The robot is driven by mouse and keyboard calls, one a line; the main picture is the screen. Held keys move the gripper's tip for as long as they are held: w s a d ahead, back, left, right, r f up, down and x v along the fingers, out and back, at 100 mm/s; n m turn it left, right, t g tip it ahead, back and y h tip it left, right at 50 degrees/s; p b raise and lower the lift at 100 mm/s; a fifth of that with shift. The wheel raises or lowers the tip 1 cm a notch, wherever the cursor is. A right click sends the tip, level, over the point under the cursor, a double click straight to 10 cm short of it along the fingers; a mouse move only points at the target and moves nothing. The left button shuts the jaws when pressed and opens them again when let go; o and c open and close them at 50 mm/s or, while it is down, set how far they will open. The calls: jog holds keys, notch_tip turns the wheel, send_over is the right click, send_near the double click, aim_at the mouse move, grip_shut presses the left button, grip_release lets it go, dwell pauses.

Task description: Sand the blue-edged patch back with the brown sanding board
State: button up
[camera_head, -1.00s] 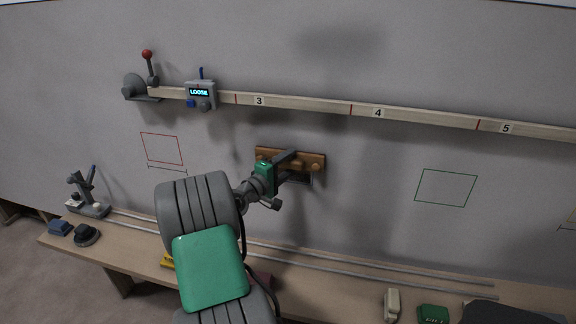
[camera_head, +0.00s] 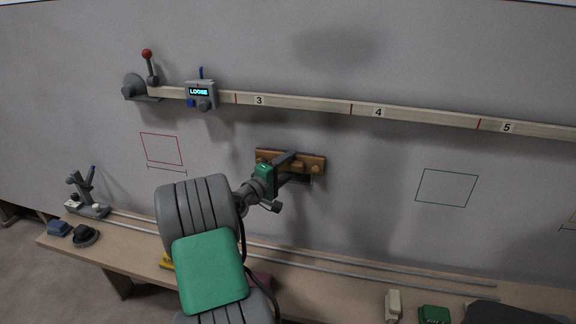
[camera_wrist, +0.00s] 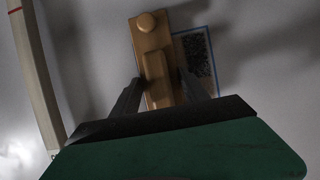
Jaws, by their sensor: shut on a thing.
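The brown sanding board (camera_head: 313,163) is against the grey wall below the long batten, lying roughly level. My gripper (camera_head: 288,161) is shut on its middle grip. In the wrist view, the fingers (camera_wrist: 160,86) stand on both sides of the grip of the board (camera_wrist: 145,38), which has a round knob near its end. The blue-edged patch (camera_wrist: 198,52) shows beside the board, with a dark speckled area inside a blue line. The board and a finger hide part of it. In the head view, the patch is mostly hidden behind the board and gripper.
A numbered batten (camera_head: 310,105) runs across the wall above, with a box reading LOOSE (camera_head: 201,94) and a red-knobbed lever (camera_head: 148,66). Red (camera_head: 162,149) and green (camera_head: 447,188) outlines mark the wall. A bench (camera_head: 345,293) below holds rods and small items.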

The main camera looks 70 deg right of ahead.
aim_at(294, 184)
jog(key=shift+a+f+b, duration=0.1)
jog(key=shift+f+b, duration=3.2)
jog(key=shift+f, duration=1.3)
jog(key=o, duration=0.7)
jog(key=c, duration=1)
jog(key=shift+a, duration=0.6)
jog(key=shift+s+a+r+p, duration=0.1)
jog(key=shift+s+a+p, duration=0.15)
jog(key=shift+a, duration=1)
jog(key=shift+s+a+r+p, duration=0.1)
jog(key=shift+s+a+p, duration=0.1)
jog(key=shift+a, duration=1)
jog(key=shift+s+a, duration=0.2)
jog(key=shift+a, duration=1.05)
jog(key=shift+s+a, duration=0.2)
jog(key=shift+a, duration=1)
